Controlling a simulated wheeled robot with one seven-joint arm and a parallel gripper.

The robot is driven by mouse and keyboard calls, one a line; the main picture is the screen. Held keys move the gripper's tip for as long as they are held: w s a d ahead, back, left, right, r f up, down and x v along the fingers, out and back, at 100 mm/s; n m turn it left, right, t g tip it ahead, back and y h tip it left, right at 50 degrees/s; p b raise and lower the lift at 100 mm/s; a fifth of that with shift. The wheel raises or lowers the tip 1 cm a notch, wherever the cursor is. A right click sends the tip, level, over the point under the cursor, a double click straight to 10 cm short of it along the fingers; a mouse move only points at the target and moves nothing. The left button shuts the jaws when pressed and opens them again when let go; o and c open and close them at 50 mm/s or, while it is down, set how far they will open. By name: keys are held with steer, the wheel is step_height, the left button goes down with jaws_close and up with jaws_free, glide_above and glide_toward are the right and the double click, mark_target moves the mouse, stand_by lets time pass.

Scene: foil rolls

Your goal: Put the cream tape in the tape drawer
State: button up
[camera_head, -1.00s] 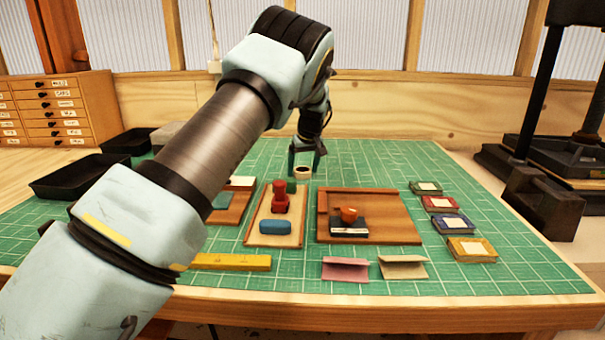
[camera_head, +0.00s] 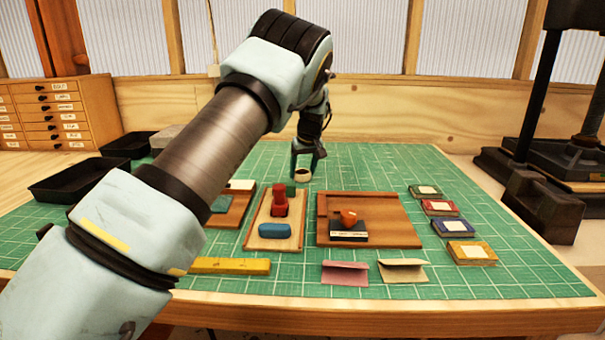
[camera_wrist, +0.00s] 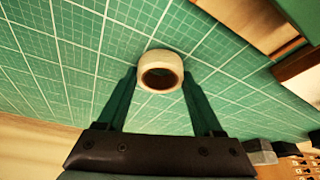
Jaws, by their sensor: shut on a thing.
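The cream tape (camera_head: 303,176) is a small ring near the far middle of the green cutting mat. My gripper (camera_head: 306,167) points down at it, with its fingers on either side. In the wrist view the tape (camera_wrist: 160,61) sits between the fingertips of my gripper (camera_wrist: 160,82), its dark hole facing the camera. My gripper is shut on the tape. I cannot tell whether the tape touches the mat. A wooden cabinet (camera_head: 62,88) of small labelled drawers stands at the far left. Its visible drawers look shut, and the labels are too small to read surely.
Black trays (camera_head: 80,178) lie left of the mat (camera_head: 375,160). Wooden boards (camera_head: 400,210) hold stamps and blocks in the middle. Several coloured pads (camera_head: 440,207) line the right, near a black press (camera_head: 545,190). A yellow bar (camera_head: 230,265) and folded cards (camera_head: 345,273) lie in front.

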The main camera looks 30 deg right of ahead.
mark_target(297, 171)
steer(key=shift+r, duration=0.35)
steer(key=shift+w+a+r+b, duration=0.15)
steer(key=shift+a+r+b, duration=0.1)
steer(key=shift+r+b, duration=0.3)
steer(key=shift+w+a+r+b, duration=0.15)
steer(key=shift+a+r+b, duration=0.1)
steer(key=shift+r+b, duration=0.3)
steer(key=w+a+b, duration=0.1)
steer(key=w+a, duration=0.1)
steer(key=a, duration=0.3)
steer(key=w+a+b, duration=0.1)
steer(key=w+a, duration=0.2)
steer(key=a, duration=0.2)
steer(key=w+a+b, duration=0.2)
steer(key=w+a, duration=0.1)
steer(key=a, duration=0.1)
steer(key=shift+a+r, duration=0.15)
steer(key=shift+a, duration=0.25)
steer(key=shift+w, duration=0.1)
